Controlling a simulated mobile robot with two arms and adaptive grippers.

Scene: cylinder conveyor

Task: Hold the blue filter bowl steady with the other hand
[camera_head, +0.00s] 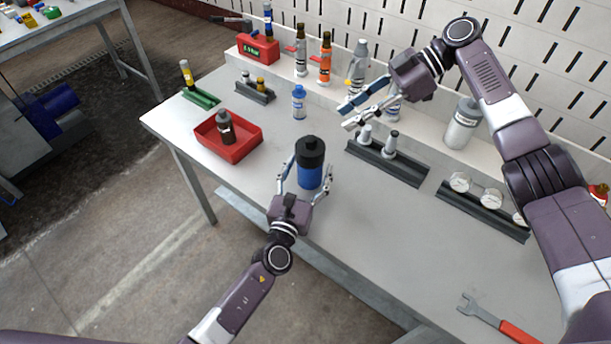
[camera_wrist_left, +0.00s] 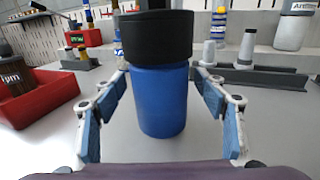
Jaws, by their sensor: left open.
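The blue filter bowl (camera_head: 309,177) stands upright on the grey workbench with a black cap (camera_head: 309,150) on top. In the left wrist view the blue bowl (camera_wrist_left: 160,100) fills the middle, with the black cap (camera_wrist_left: 156,37) above it. My left gripper (camera_head: 306,178) is open, its fingers on either side of the bowl; the left wrist view shows gaps between the finger pads and the bowl. My right gripper (camera_head: 345,114) is above the back of the bench, its fingertips apart, and I see nothing between them.
A red tray (camera_head: 255,146) with a dark bottle (camera_head: 225,127) is left of the bowl. A dark rack (camera_head: 388,163) with pale fittings is to the right, and a gauge rack (camera_head: 484,213) beyond it. A red-handled wrench (camera_head: 500,320) lies at the front right. Bare bench lies right of the bowl.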

